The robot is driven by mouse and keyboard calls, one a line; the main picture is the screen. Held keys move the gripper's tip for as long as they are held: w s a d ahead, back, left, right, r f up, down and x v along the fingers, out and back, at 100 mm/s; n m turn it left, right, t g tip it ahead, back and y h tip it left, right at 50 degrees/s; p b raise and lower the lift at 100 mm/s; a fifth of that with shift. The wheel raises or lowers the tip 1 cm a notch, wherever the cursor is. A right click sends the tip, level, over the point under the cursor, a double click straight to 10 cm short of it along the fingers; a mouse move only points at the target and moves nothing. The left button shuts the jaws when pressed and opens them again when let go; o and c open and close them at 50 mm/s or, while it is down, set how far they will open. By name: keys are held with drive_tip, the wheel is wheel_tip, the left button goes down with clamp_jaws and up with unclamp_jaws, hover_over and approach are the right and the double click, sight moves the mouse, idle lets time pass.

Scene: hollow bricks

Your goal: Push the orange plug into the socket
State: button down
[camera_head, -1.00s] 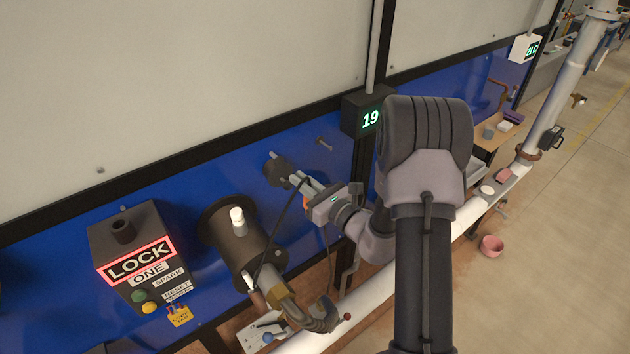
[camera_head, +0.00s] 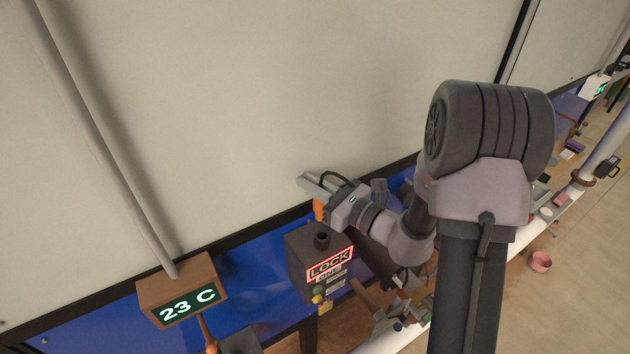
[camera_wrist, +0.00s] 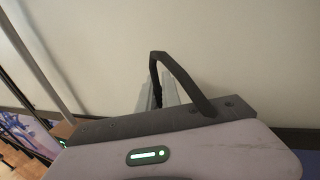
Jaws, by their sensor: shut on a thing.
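My gripper (camera_head: 310,184) is at the middle of the head view, just above and behind the box lit LOCK (camera_head: 326,262). Its grey fingers point left. A small orange piece, which looks like the plug (camera_head: 318,210), shows at the underside of the fingers; most of it is hidden by them. My gripper is shut on it. In the wrist view the fingers (camera_wrist: 160,92) show partly behind a black strap, and the plug is hidden. I cannot make out a socket with certainty in either view.
A brown box reading 23 C (camera_head: 182,290) hangs at lower left, with a grey pipe (camera_head: 95,130) rising from it. The pale wall panel (camera_head: 230,90) is close behind my gripper. A white pipe (camera_head: 395,340) runs along the front.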

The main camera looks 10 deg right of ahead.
drive_tip(key=shift+d, duration=0.65)
drive_tip(key=shift+a+f+b, duration=0.25)
drive_tip(key=shift+f+b, duration=0.05)
drive_tip(key=shift+b, duration=0.25)
wheel_tip(320, 180, down, 5)
drive_tip(key=b, duration=0.5)
drive_tip(key=shift+f, duration=0.1)
drive_tip(key=shift+b, duration=0.55)
idle(0.3)
drive_tip(key=shift+f+b, duration=2.25)
drive_tip(key=shift+f, duration=0.05)
